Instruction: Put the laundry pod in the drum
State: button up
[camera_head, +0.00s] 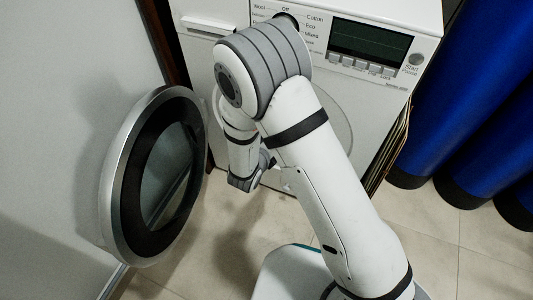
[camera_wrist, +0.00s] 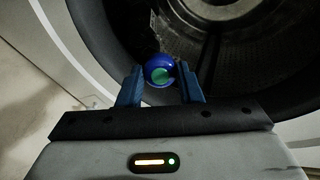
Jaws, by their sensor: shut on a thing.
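A round blue laundry pod with a green centre (camera_wrist: 160,71) is held between the two blue fingers of my gripper (camera_wrist: 160,83) in the wrist view. Behind the pod is the dark opening of the washing machine drum (camera_wrist: 225,45), with its perforated metal inside showing. I cannot tell from this view whether the pod is past the rim. In the head view, the white washing machine (camera_head: 370,110) stands at the back, and my arm hides its opening, my gripper and the pod.
The round washer door (camera_head: 118,190) is swung open at the left, close beside my arm. Blue cylinders (camera_head: 440,100) stand at the right. A grey wall (camera_head: 60,130) is at the left. Tiled floor (camera_head: 460,250) is clear at the lower right.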

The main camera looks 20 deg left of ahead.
jog(key=w+d+f+b, duration=0.1)
jog(key=w+f+b, duration=0.1)
jog(key=w, duration=1.6)
jog(key=shift+d, duration=0.3)
jog(key=shift+f, duration=0.1)
jog(key=o, duration=1)
jog(key=shift+o, duration=0.2)
jog(key=p+v, duration=0.3)
jog(key=v, duration=0.4)
jog(key=shift+s, duration=0.35)
